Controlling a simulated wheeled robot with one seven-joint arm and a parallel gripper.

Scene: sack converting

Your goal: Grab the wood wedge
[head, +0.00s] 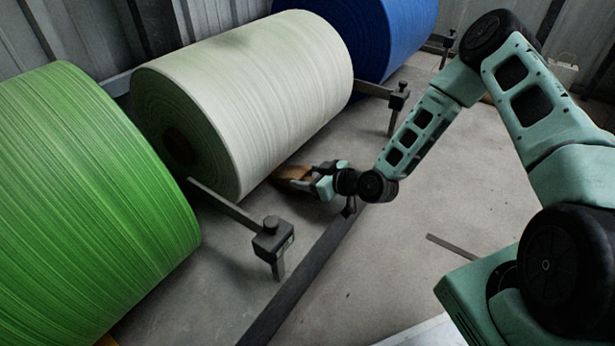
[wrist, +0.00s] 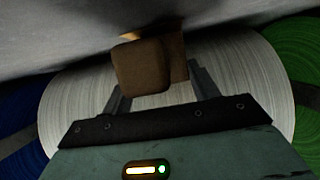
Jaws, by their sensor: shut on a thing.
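The wood wedge (head: 294,174) is a brown block low on the floor, at the lower front of the white roll (head: 262,95). My gripper (head: 305,180) reaches in from the right and is shut on the wedge. In the wrist view the wedge (wrist: 142,67) sits between the two fingers of my gripper (wrist: 155,85), with the white roll filling the background. Its far end is partly hidden, and I cannot tell whether it touches the roll or the floor.
A green roll (head: 85,200) stands at the left and a blue roll (head: 385,35) at the back. Metal brackets (head: 272,240) and (head: 398,97) stick out beside the white roll. A dark floor strip (head: 305,275) runs below my gripper. Concrete floor to the right is mostly clear.

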